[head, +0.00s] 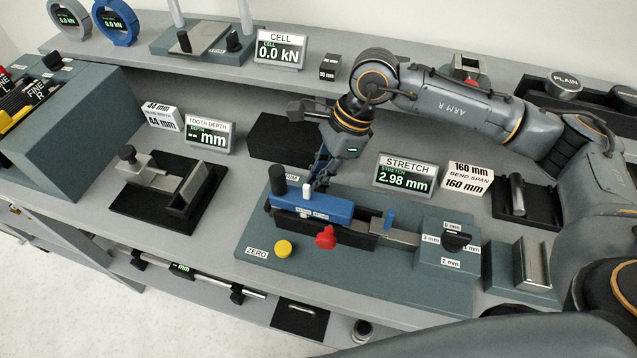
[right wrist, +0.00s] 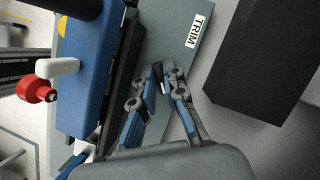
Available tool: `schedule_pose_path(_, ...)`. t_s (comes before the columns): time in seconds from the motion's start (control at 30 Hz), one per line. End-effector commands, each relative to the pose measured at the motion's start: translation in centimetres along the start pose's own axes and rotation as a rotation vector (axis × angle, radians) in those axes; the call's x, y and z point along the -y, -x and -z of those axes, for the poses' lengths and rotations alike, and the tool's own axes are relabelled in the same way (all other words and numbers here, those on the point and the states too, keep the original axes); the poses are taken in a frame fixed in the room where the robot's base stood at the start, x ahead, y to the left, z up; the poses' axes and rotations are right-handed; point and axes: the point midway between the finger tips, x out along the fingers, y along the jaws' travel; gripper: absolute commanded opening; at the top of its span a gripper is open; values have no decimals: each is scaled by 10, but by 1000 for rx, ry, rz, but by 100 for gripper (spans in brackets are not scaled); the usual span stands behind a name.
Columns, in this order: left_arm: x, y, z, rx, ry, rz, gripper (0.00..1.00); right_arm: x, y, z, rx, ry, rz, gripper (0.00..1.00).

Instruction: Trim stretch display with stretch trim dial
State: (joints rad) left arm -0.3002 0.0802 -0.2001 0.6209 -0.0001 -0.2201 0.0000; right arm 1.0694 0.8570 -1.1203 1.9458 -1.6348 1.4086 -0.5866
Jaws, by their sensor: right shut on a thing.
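The stretch display (head: 404,178) reads 2.98 mm and stands behind the right part of a teal bench unit (head: 345,277). The unit carries a blue block (head: 335,212). My right gripper (head: 319,184) points down behind the blue block, beside the TRIM label, which is partly covered in the head view. In the right wrist view my right gripper (right wrist: 164,72) has its fingers close together over the teal base, near the TRIM label (right wrist: 199,31). It is shut on the stretch trim dial, which the fingers hide. My left gripper is not in view.
The unit also bears a red knob (head: 326,237), a yellow ZERO button (head: 284,248) and a black selector (head: 457,241) marked in mm. The tall blue block stands close to my right gripper. A black block (right wrist: 262,62) lies just behind the unit.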

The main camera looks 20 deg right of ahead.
Motion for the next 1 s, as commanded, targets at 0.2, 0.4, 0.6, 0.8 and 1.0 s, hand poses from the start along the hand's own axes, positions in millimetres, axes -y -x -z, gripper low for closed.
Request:
schedule_pose_path(0.2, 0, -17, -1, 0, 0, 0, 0, 0, -1, 1, 1, -107, 49, 0)
schedule_pose_path(0.4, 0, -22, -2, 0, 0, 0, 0, 0, 0, 0, 0, -162, 70, 0)
schedule_pose_path(0.6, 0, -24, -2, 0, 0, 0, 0, 0, 1, 0, 0, -181, 77, 0)
schedule_pose_path(0.8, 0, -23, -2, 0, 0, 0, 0, 0, 2, 0, 0, -181, 78, 0)
schedule_pose_path(1.0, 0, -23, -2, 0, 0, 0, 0, 0, 2, 0, 0, -181, 78, 25)
